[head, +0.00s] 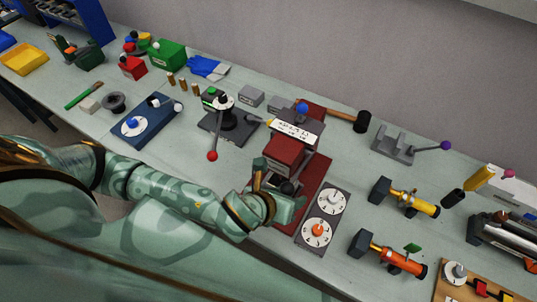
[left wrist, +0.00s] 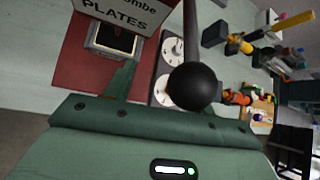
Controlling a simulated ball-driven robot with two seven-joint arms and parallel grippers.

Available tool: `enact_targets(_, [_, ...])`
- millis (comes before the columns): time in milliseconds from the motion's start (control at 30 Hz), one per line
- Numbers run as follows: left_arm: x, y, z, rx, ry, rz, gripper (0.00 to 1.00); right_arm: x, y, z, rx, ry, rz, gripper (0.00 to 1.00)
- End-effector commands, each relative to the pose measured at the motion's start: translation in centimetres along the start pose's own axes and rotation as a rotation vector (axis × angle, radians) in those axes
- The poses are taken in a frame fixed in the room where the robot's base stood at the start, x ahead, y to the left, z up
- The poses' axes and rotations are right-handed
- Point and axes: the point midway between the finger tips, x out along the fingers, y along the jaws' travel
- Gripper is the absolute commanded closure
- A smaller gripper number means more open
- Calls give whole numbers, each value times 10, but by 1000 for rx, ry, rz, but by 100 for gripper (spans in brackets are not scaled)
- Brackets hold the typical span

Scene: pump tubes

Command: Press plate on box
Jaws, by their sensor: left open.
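A sign reading "PLATES" (left wrist: 125,14) stands over a grey-rimmed box (left wrist: 98,40) with a dark middle in the left wrist view. In the head view a white label (head: 293,132) tops a unit with a red block (head: 284,152), on a dark red base (head: 314,180). I cannot pick out a separate plate. My left gripper (head: 280,190) is open at the near side of this unit, around or close beside a black ball knob (left wrist: 192,86) on a rod. Whether it touches the knob is unclear. My right gripper is not in view.
A panel with two white dials (head: 325,215) lies right of the base. A lever press with a red knob (head: 212,155) stands to its left. A hammer (head: 345,117) lies behind. Yellow (head: 408,198) and orange (head: 390,255) pump-like tubes lie to the right.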

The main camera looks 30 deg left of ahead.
Motion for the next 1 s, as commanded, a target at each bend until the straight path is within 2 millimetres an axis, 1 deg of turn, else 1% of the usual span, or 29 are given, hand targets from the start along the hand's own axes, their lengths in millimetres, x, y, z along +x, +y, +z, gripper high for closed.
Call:
enact_targets(167, [-46,-2,0,-2,4,-6,46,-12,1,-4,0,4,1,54])
enact_targets(300, [-88,-2,-1,-1,5,-7,46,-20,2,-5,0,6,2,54])
enact_targets(367, [-104,-2,-1,-1,4,-7,46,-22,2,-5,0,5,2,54])
enact_targets(400, [-117,-2,0,0,6,-5,46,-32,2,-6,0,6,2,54])
enact_targets(500, [-138,-2,1,-1,5,-5,46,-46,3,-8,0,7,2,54])
enact_targets(600, [-149,-2,0,-1,4,-6,46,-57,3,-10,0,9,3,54])
enact_targets(700, [-154,-2,-2,-1,3,-7,46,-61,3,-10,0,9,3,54])
enact_targets(1000, [-155,-1,-4,-1,2,-8,46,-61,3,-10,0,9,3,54])
